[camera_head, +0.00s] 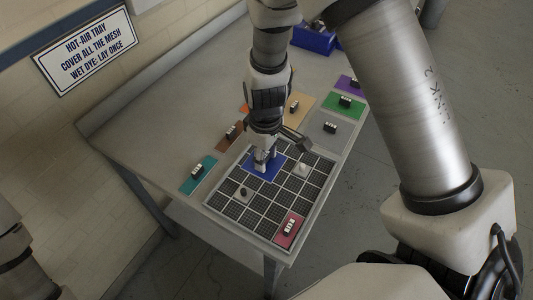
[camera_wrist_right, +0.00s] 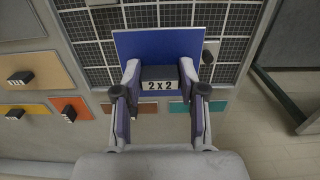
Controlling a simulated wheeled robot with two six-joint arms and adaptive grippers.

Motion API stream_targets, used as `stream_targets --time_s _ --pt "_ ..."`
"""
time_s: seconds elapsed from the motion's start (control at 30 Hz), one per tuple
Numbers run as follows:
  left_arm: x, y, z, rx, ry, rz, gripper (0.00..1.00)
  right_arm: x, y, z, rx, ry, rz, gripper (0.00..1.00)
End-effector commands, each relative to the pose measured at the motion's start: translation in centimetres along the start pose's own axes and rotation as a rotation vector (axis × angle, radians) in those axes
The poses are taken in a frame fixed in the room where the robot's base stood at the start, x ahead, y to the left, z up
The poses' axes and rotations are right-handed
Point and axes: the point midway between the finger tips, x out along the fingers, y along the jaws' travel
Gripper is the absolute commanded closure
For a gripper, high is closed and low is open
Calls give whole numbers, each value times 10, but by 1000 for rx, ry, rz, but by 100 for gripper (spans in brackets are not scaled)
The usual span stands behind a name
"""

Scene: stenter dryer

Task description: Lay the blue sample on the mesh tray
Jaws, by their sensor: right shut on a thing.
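The blue sample (camera_head: 251,166) is a flat blue piece with a dark handle block marked 2 X 2. My right gripper (camera_head: 264,160) is shut on that block from above. The blue sample (camera_wrist_right: 160,42) lies flat over the far part of the mesh tray (camera_head: 236,211); I cannot tell whether it touches the mesh. In the right wrist view the jaws (camera_wrist_right: 160,88) flank the handle block (camera_wrist_right: 160,77). The mesh tray (camera_wrist_right: 95,55) is a dark grid with a pale frame. A pink sample (camera_head: 287,232) lies at its near right corner. My left gripper is out of view.
Small pieces stand on the mesh, one dark-topped (camera_head: 243,192) and one pale (camera_head: 301,170). Teal (camera_head: 190,186), brown (camera_head: 231,133), grey (camera_head: 327,134) and green (camera_head: 337,107) samples lie around the tray on the table. A blue bin (camera_head: 313,40) stands at the back.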

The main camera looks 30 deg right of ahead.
Motion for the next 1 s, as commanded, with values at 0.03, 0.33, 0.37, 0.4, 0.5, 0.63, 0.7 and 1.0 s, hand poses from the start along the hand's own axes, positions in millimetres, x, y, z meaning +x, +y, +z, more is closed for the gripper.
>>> stream_targets --time_s 0.03,0.33,0.37,0.4,0.5,0.63,0.7,1.0 --pt "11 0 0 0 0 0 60 12 0 0 0 0 0 94" --pt "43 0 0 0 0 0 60 48 0 0 0 0 -1 94" --pt "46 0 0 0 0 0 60 51 0 0 0 0 -1 94" --pt "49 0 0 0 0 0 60 54 0 0 0 0 -1 94" --pt "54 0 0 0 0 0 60 60 0 0 0 0 -1 94" --pt "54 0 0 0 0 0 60 61 0 0 0 0 0 94" --pt "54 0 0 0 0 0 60 60 0 0 0 0 0 94" --pt "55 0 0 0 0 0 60 60 0 -1 0 0 0 94"
